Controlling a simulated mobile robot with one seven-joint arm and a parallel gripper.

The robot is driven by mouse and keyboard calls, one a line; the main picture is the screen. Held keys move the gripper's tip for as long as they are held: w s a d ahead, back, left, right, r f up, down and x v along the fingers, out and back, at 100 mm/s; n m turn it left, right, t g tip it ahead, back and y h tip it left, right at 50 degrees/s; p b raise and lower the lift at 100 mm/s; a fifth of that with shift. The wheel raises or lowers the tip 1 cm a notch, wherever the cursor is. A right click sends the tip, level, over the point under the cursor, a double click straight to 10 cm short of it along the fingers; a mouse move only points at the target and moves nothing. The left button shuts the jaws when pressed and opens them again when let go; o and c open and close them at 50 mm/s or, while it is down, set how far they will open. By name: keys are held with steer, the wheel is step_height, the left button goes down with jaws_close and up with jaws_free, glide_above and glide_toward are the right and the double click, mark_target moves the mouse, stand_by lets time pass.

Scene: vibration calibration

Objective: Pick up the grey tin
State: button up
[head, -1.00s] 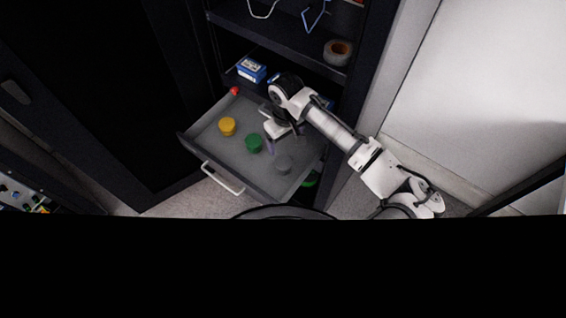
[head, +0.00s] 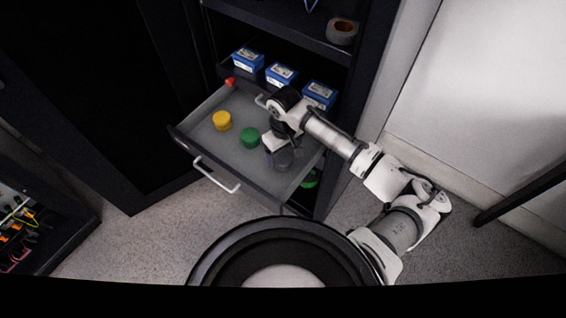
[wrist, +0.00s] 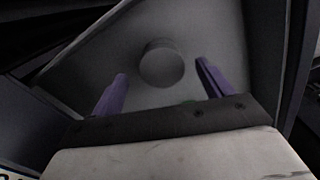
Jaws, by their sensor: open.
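The grey tin (head: 283,159) is a short round tin in the front right part of the open drawer, partly close under my arm's end in the head view. In the wrist view the tin (wrist: 161,64) stands ahead of and between the two purple fingers of my gripper (wrist: 162,84). The fingers are spread apart and empty, and neither appears to touch the tin. In the head view my gripper (head: 273,146) is over the drawer, just left of and behind the tin; its fingertips are hard to make out.
The grey drawer (head: 203,141) also holds a yellow tin (head: 222,121), a green tin (head: 250,138) and a small red object (head: 230,82). Blue boxes (head: 281,76) stand on the shelf behind. A tape roll (head: 341,31) lies higher up. Another green item (head: 309,179) sits below the drawer's right side.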

step_height(320, 180, down, 4)
steer(key=b, duration=0.3)
steer(key=shift+a, duration=0.15)
steer(key=shift+r, duration=0.1)
steer(key=shift+c, duration=0.3)
steer(key=c, duration=1.1)
steer(key=shift+o, duration=0.2)
steer(key=shift+r, duration=0.1)
